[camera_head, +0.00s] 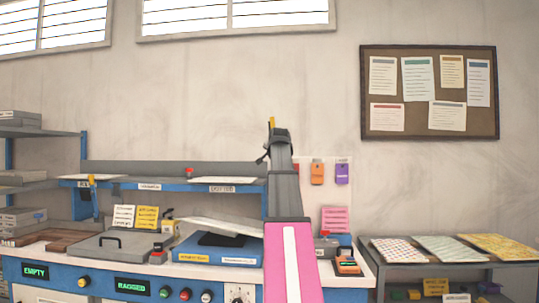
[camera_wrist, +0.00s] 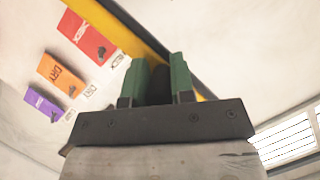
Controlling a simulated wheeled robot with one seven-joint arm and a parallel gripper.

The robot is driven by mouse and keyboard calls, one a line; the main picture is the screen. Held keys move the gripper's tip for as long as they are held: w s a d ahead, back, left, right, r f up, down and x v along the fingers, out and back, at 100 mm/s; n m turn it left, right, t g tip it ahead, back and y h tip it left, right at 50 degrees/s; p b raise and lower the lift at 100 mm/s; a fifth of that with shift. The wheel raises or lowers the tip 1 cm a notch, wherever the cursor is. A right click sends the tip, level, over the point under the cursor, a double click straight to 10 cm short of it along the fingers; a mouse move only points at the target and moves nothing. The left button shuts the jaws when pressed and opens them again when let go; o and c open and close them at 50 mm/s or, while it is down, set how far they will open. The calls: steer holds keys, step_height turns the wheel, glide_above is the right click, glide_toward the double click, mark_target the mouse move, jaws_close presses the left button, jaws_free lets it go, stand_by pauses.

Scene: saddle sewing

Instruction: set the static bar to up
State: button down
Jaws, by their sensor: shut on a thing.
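A long yellow bar with a dark edge, which looks like the static bar (camera_wrist: 102,16), runs diagonally behind my fingers in the wrist view. My gripper (camera_wrist: 160,66) has two green fingers, shut on a dark piece (camera_wrist: 161,84) that appears to belong to this bar; the exact contact is hard to see. In the head view my gripper (camera_head: 277,134) is raised above the bench against the wall. A small yellow end (camera_head: 271,122) shows just above it. My own arm hides most of the bar there.
The blue workbench (camera_head: 225,278) carries a grey lidded box (camera_head: 112,246) and a blue unit (camera_head: 218,250). A blue-edged shelf (camera_head: 130,184) runs behind. Coloured tags (camera_head: 317,173) hang on a panel right of my arm. A side table (camera_head: 445,262) holds patterned sheets.

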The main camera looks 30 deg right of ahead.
steer(key=shift+d, duration=0.15)
steer(key=c, duration=1)
jaws_free()
steer(key=shift+o, duration=0.2)
steer(key=shift+s, duration=0.1)
steer(key=v, duration=1)
steer(key=shift+s, duration=0.3)
